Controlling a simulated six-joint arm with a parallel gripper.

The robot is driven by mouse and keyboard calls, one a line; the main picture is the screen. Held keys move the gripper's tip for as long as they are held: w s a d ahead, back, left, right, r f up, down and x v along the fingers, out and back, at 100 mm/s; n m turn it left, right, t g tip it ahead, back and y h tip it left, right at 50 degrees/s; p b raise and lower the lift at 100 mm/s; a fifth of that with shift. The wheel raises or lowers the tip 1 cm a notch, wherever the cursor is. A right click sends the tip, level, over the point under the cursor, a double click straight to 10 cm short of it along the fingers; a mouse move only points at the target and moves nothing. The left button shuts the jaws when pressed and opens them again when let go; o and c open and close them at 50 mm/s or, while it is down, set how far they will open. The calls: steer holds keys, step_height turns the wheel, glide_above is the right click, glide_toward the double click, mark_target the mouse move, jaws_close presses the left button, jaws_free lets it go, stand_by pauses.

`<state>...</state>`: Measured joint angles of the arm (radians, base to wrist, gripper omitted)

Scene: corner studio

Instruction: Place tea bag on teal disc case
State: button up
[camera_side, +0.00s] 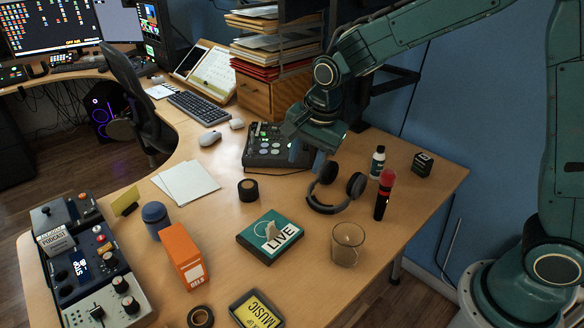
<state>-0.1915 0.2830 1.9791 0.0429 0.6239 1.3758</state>
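My gripper (306,158) is above the desk behind and to the right of the case, pointing down near the button console. Its two fingers look apart with nothing seen between them. It is clear of the case and the tea bag.
Headphones (325,208) lie under and right of my gripper. A black-and-yellow "MUSIC" case (257,310) lies in front. A red-topped microphone (384,195) stands at right.

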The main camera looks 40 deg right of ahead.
steer(key=s+d+r+n+t, duration=0.1)
steer(key=s+d+r+n, duration=0.1)
steer(key=s, duration=0.6)
steer(key=s+d+r+n, duration=0.3)
steer(key=s+r+n, duration=0.2)
steer(key=s+n, duration=0.2)
steer(key=s+d+r+n+t, duration=0.1)
steer(key=s+r+n, duration=0.3)
steer(key=s, duration=0.6)
steer(key=shift+s+d+n+t, duration=0.3)
steer(key=shift+d+n, duration=0.2)
steer(key=shift+d, duration=0.2)
